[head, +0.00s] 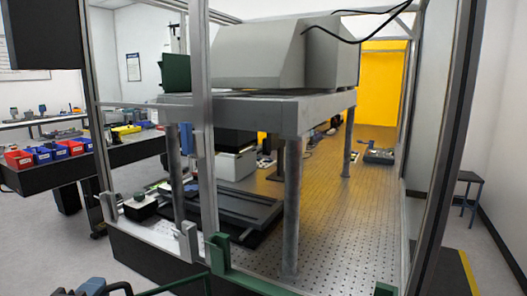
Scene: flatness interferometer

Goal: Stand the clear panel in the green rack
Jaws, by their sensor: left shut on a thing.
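The green rack (222,266) is at the bottom centre. One upright end stands by the metal frame post, and its low rail runs down to the right out of the picture. A second green upright (385,289) shows at the bottom edge. My left gripper (118,289) is at the bottom left, cut off by the picture's edge, and is shut. A thin dark green edge (170,284) runs from it toward the rack; it looks like the edge of the clear panel. The panel's face cannot be made out, nor whether it touches the rack. My right gripper is out of view.
A metal frame post (203,130) rises behind the rack. Beyond it is a perforated optical table (325,225) with a grey instrument (285,55) on a raised stand (290,112). A bench (95,160) with red and blue bins is at the left.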

